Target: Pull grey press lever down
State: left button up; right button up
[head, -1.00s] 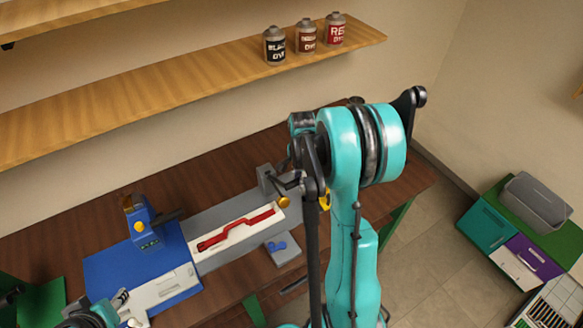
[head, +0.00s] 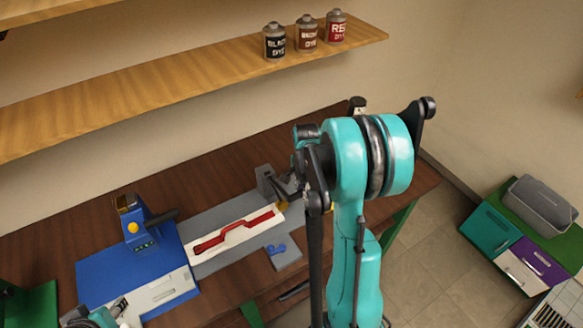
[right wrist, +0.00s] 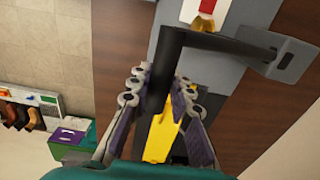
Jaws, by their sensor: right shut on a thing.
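The press lever is a dark grey bar (right wrist: 168,62), seen in the right wrist view running down between my right gripper's fingers from a crosspiece by a grey bracket (right wrist: 285,60). My right gripper (right wrist: 160,95) is shut on this bar. In the head view my right gripper (head: 289,190) is at the right end of the grey bed, largely hidden by my own arm, and the lever is hard to make out there. A yellow part (right wrist: 160,140) shows below the bar between the fingers. My left gripper (head: 118,307) is at the lower left edge, its jaws unclear.
A white tray with a red strip (head: 238,232) lies on the grey bed. A blue machine (head: 137,228) stands to its left. A grey plate with a blue part (head: 283,256) is in front. Dye bottles (head: 306,33) stand on the shelf above.

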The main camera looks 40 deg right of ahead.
jog(key=f+b, duration=0.1)
jog(key=s+f+b, duration=0.1)
jog(key=f, duration=0.1)
jog(key=shift+a+f+b, duration=0.1)
jog(key=shift+f+b, duration=0.05)
jog(key=shift+b, duration=0.25)
dwell(0.6)
jog(key=o, duration=0.9)
jog(key=shift+w+r+p, duration=0.1)
jog(key=shift+r+p, duration=1.9)
jog(key=shift+r, duration=1.15)
